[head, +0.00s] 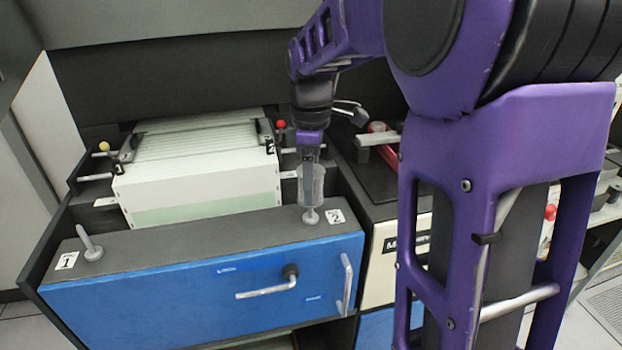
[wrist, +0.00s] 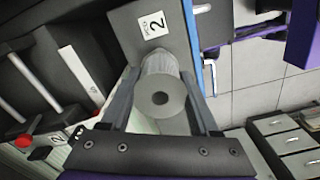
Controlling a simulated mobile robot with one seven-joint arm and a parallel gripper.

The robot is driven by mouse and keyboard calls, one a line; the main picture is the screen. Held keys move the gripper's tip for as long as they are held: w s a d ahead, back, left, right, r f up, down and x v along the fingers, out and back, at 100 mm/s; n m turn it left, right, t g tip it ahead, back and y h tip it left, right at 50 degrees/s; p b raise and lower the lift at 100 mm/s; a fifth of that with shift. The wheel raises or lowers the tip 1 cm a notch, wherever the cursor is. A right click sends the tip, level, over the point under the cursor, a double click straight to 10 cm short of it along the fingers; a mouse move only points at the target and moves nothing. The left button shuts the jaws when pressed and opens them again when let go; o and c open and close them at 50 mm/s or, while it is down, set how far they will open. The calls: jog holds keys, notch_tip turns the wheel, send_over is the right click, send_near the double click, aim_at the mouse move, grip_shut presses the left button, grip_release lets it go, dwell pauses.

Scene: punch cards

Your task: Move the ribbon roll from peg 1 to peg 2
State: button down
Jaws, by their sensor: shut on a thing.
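The grey ribbon roll (head: 313,187) is upright at peg 2 (head: 310,216), at the right end of the blue-fronted cabinet's top. The peg's base shows just below the roll. I cannot tell how far the roll sits on the peg. Peg 1 (head: 90,244) stands bare at the left end, beside its "1" label. The "2" label (wrist: 152,25) lies beside peg 2.
A stack of white punch cards (head: 195,175) stands behind the ledge, with rods and knobs around it. The blue front (head: 210,283) has a lever and a vertical handle. A red-and-black unit (head: 380,150) stands right of peg 2. The ledge between the pegs is clear.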

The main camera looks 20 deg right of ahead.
jog(key=shift+f+b, duration=1.25)
jog(key=shift+f, duration=1)
dwell(0.8)
jog(key=shift+c, duration=0.2)
grip_release()
jog(key=shift+r, duration=0.1)
